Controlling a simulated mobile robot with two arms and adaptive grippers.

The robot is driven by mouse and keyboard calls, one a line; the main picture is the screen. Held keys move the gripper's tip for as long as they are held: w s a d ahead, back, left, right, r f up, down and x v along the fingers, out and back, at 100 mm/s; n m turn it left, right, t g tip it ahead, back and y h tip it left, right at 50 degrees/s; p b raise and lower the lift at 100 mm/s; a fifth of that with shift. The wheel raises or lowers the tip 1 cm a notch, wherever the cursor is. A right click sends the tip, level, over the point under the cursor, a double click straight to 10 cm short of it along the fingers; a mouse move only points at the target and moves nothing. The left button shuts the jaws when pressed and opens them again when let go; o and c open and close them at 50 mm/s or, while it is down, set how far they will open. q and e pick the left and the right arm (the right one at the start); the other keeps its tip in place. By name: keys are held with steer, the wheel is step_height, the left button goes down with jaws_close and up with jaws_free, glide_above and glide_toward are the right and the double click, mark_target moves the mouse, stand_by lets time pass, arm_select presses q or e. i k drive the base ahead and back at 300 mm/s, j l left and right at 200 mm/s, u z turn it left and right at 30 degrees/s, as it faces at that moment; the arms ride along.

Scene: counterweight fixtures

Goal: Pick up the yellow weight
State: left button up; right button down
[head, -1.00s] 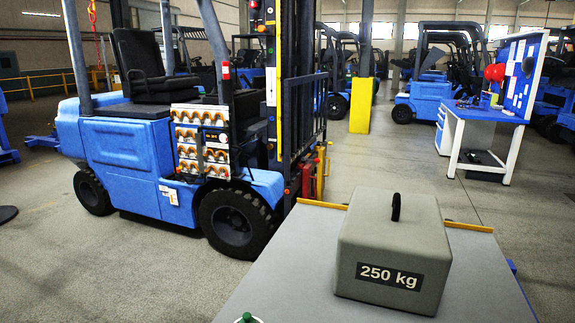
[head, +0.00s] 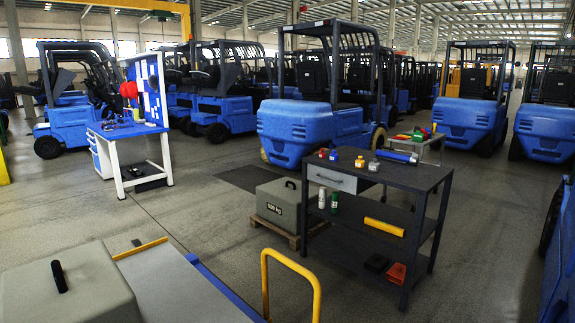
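A small yellow item (head: 360,161), which looks like a weight, stands on the top of a dark grey cart (head: 410,179) right of centre. It is between a small blue item (head: 334,155) and a small grey item (head: 374,164). A small red item (head: 322,153) stands left of the blue one. They are too small to make out in detail. Neither of my grippers is in view.
A large grey weight (head: 75,285) sits on a grey platform (head: 180,290) at lower left, beside a yellow rail (head: 291,263). A 500 kg block (head: 278,208) on a pallet stands left of the cart. Blue forklifts (head: 310,125) stand behind. Open floor lies at left centre.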

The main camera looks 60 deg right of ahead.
mark_target(359, 164)
steer(key=z, duration=2.6)
steer(key=i+l, duration=0.25)
steer(key=i, duration=0.15)
steer(key=i+l, duration=0.25)
steer(key=i, duration=0.15)
steer(key=i+l+z, duration=0.1)
steer(key=i+l, duration=0.15)
steer(key=i, duration=0.15)
steer(key=i+l, duration=0.25)
steer(key=i, duration=0.2)
